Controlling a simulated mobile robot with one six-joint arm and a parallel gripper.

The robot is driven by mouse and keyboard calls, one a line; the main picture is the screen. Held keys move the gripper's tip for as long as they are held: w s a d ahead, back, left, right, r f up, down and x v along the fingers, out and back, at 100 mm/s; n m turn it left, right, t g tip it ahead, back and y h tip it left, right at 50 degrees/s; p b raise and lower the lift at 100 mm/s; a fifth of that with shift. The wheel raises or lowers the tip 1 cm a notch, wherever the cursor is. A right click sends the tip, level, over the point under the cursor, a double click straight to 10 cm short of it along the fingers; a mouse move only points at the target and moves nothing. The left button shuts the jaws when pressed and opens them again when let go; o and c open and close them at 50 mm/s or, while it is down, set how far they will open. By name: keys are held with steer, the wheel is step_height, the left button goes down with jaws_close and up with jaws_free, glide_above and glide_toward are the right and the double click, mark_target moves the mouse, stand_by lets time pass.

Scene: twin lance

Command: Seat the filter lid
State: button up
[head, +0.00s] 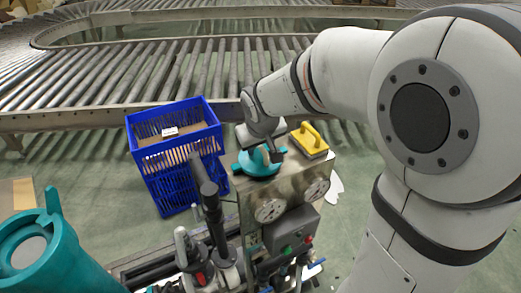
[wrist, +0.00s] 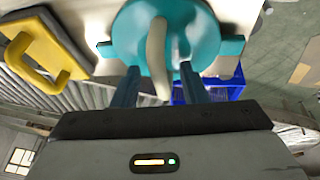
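The teal round filter lid (head: 256,164) lies at the left side of the top of the metal machine (head: 290,180). The wrist view shows the lid (wrist: 190,30) with a tab on either side and a pale upright handle (wrist: 157,50) across its middle. My gripper (head: 272,154) is down at the lid. In the wrist view, the two fingers of my gripper (wrist: 160,75) are apart, one on each side of the handle, with a gap visible on both sides. Whether the fingertips touch the lid is not clear. The lid's underside is hidden.
A yellow handled block (head: 310,140) sits right of the lid on the machine top. A blue crate (head: 180,180) stands to the left, with a small box (head: 170,132) in it. Dark pipes (head: 212,215) rise in front. A large teal housing (head: 60,255) fills the lower left.

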steer(key=shift+f, duration=0.15)
steer(key=shift+c, duration=0.6)
jaws_close()
